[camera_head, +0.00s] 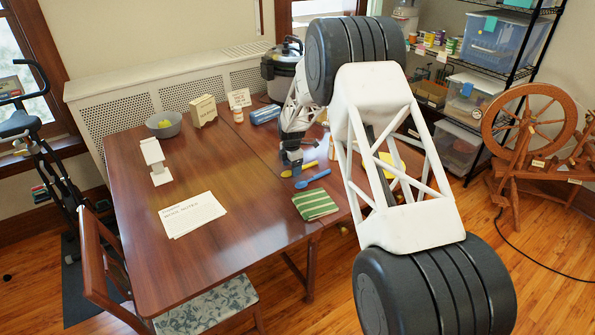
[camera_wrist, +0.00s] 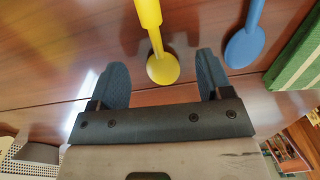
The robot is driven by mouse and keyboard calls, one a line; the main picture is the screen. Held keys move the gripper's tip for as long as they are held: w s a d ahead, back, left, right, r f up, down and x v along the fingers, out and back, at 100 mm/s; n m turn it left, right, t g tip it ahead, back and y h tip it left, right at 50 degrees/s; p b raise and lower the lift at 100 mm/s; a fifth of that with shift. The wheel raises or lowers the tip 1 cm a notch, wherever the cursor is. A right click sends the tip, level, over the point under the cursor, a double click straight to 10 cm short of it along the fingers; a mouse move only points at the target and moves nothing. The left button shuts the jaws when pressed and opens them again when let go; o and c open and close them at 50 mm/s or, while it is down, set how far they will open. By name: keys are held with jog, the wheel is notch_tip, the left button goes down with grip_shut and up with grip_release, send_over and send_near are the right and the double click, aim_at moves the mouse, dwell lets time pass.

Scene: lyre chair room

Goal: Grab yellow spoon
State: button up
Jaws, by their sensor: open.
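The yellow spoon (camera_head: 299,169) lies on the wooden table, close beside my gripper (camera_head: 292,160). In the wrist view the yellow spoon (camera_wrist: 150,22) comes down from the top edge, and its rounded end appears between the two dark fingers of my gripper (camera_wrist: 162,66). The fingers are spread, with a gap on each side of the spoon, and hold nothing. How high the fingertips are above the table is hard to tell. A blue spoon (camera_head: 313,179) lies to the right of the yellow one; it also shows in the wrist view (camera_wrist: 246,45).
A green striped cloth or book (camera_head: 315,204) lies near the blue spoon. White papers (camera_head: 191,214), a white stand (camera_head: 155,162), a grey bowl (camera_head: 164,125) and a blue container (camera_head: 265,114) are on the table (camera_head: 245,220). The table's middle is clear.

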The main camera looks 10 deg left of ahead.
jog(key=shift+f, duration=0.7)
jog(key=shift+c, duration=0.3)
jog(key=c, duration=0.9)
